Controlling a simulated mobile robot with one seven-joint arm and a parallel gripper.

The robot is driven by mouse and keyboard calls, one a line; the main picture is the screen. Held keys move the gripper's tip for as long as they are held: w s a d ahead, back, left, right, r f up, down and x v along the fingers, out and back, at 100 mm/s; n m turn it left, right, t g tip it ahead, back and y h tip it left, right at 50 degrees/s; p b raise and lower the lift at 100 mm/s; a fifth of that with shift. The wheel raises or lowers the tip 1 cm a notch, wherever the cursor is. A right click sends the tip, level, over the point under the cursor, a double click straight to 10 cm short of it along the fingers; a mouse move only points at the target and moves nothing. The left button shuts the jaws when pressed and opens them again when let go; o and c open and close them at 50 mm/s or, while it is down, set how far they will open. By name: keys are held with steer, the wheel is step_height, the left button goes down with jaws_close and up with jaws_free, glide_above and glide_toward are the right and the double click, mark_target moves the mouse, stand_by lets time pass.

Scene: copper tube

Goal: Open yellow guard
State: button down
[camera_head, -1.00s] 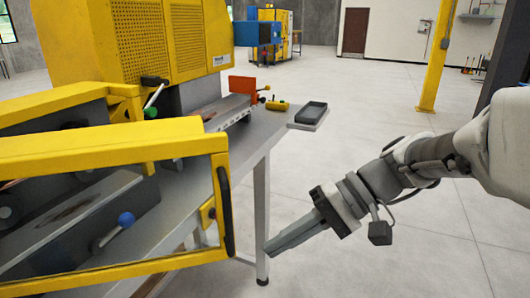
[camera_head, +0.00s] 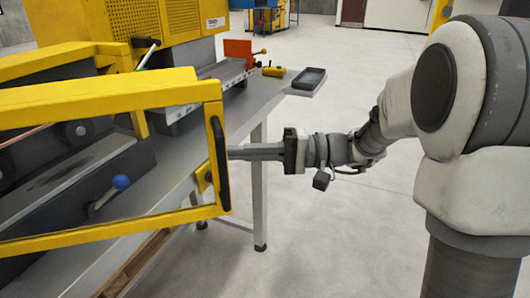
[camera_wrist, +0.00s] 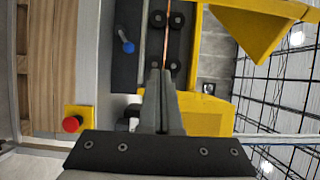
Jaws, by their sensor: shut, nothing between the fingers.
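The yellow guard (camera_head: 110,98) is a yellow frame around a clear panel, in front of the machine at the left of the head view. Its dark upright handle (camera_head: 219,165) is on the right end of the frame. My gripper (camera_head: 232,152) points left, with its fingertips right beside the handle; I cannot tell whether they touch it. In the wrist view, my gripper (camera_wrist: 161,76) is shut and empty, with yellow guard parts (camera_wrist: 207,113) close on its right.
A blue-knobbed lever (camera_head: 120,184) is seen through the panel. A red button (camera_wrist: 71,124) on a yellow box shows in the wrist view. A grey tray (camera_head: 309,78) lies on the bench corner. The floor (camera_head: 330,230) right of the bench is clear.

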steer(key=s, duration=0.2)
steer(key=s+a, duration=0.1)
steer(key=s, duration=0.1)
stand_by(0.7)
